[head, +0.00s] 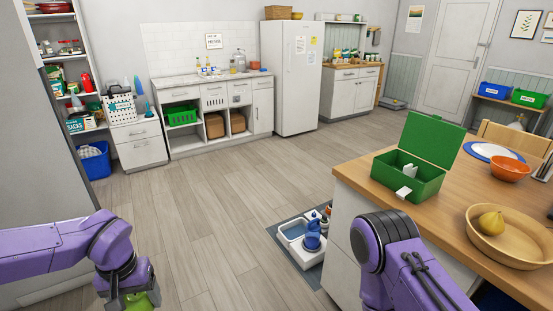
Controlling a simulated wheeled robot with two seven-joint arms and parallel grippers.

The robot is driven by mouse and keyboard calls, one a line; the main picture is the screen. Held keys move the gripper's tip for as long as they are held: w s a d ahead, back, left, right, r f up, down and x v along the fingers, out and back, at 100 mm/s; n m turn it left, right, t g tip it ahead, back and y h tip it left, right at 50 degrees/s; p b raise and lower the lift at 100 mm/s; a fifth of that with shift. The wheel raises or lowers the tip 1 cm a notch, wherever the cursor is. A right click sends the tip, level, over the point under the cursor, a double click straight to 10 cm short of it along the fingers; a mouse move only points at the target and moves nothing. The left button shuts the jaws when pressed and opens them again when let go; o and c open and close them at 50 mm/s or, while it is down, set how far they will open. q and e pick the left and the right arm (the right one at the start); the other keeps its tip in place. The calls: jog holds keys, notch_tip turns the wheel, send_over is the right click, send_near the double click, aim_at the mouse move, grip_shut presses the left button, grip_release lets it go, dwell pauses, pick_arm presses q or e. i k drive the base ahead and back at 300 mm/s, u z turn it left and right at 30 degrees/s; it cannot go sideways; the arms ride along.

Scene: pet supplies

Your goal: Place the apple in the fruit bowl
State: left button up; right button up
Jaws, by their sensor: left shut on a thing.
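My left gripper (128,298) is at the bottom left edge, low over the floor and far from the table. It is shut on a green apple (140,302), of which only part shows, cut off by the frame edge and covered by the fingers. The fruit bowl is a wide, shallow wooden bowl (489,245) at the right, on the wooden table.
The table (457,200) also bears an open green box (427,184), an orange bowl (510,171) and a blue-rimmed plate (493,152). A grey mat with a tray (290,232) and bottles lies on the floor by the table. The wooden floor (205,220) between is clear.

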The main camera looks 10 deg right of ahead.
aim_at(521, 251)
jog(key=u, duration=0.05)
jog(key=k, duration=0.1)
jog(key=z, duration=2.45)
jog(key=i, duration=0.3)
jog(key=u, duration=0.05)
